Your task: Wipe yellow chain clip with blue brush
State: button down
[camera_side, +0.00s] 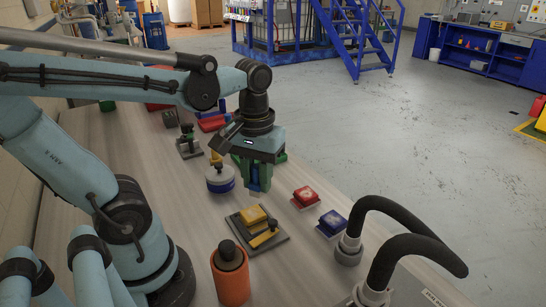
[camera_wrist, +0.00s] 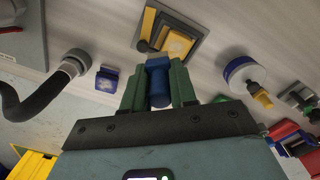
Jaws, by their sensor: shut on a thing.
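The yellow chain clip (camera_side: 254,214) sits on a dark grey square plate (camera_side: 276,243) on the table; in the wrist view the clip (camera_wrist: 178,44) is just beyond my fingertips. My gripper (camera_side: 260,180) points down above and slightly behind the plate, in the side view. Its green fingers are shut on the blue brush (camera_wrist: 158,88), whose blue body shows between them. The brush is held above the table, apart from the clip.
A white and blue round container (camera_side: 220,182) stands left of my gripper. A red block (camera_side: 305,197) and a blue block (camera_side: 332,222) lie to the right. An orange cylinder (camera_side: 231,280) and a black hose (camera_side: 408,216) stand nearer the camera.

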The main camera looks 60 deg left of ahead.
jog(key=shift+w+f, duration=0.2)
dwell(0.3)
